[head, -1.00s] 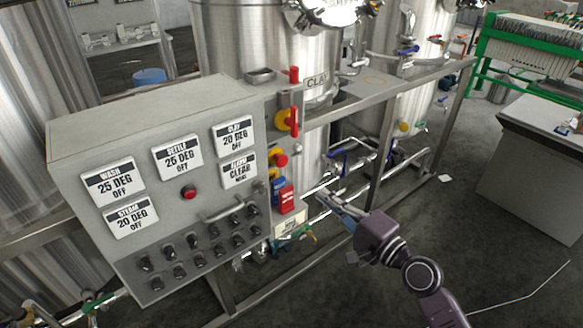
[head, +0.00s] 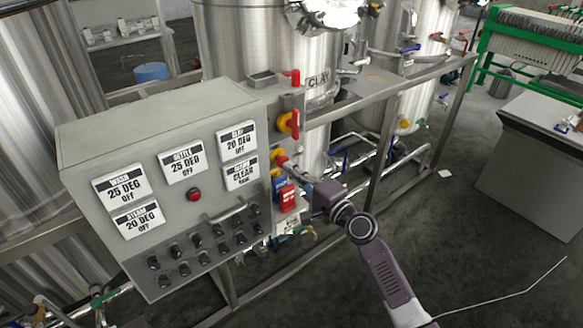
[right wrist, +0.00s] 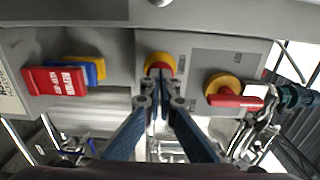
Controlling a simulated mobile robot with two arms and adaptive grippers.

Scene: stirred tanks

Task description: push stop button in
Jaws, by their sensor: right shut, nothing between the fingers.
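The stop button is a red mushroom head on a yellow collar, on the right side face of the grey control box (head: 160,120). In the head view the button (head: 279,155) shows just beyond my right gripper (head: 289,167). In the right wrist view the button (right wrist: 160,61) is straight ahead, with its red part partly hidden behind the fingertips. My right gripper (right wrist: 158,76) is shut and empty, its tips at or very near the red head. I cannot tell whether they touch or how far in the button is. My left gripper is not in view.
A red rotary handle on a yellow plate (right wrist: 222,88) sits to the right of the button in the right wrist view. A steel frame rail and pipes are close by. Open floor (head: 460,230) lies to the right.

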